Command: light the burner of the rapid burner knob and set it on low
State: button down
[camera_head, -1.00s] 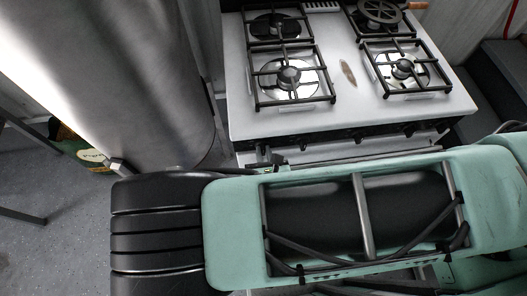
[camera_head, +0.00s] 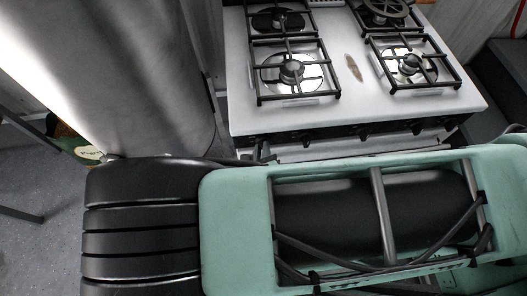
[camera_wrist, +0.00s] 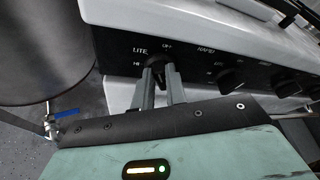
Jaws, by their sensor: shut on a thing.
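The leftmost knob (camera_wrist: 154,62) on the stove's dark front panel is black, with the marks LITE, OFF and HI around it and the word RAPID to its right in the wrist view. My gripper (camera_wrist: 160,75) is shut on this knob, one finger on each side. The fingers partly hide it, and I cannot tell its exact pointer angle. In the head view my arm hides the gripper. The front left burner (camera_head: 291,71) and front right burner (camera_head: 410,64) sit under black grates; I see no flame.
More black knobs, such as one to the right (camera_wrist: 231,79), line the panel. A large metal cylinder (camera_head: 130,70) stands left of the white stove top (camera_head: 330,112). A blue-handled valve (camera_wrist: 66,115) shows at lower left in the wrist view.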

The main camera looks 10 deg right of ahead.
jog(key=n+b, duration=0.1)
jog(key=n+h, duration=0.1)
jog(key=n+h+b, duration=0.1)
jog(key=shift+a+f+n+t+b, duration=0.3)
jog(key=shift+a+f+t+b, duration=0.05)
jog(key=shift+t, duration=0.05)
dwell(0.5)
jog(key=c, duration=1.4)
grip_release()
jog(key=shift+c, duration=0.2)
jog(key=shift+s+r, duration=0.1)
jog(key=shift+s, duration=0.05)
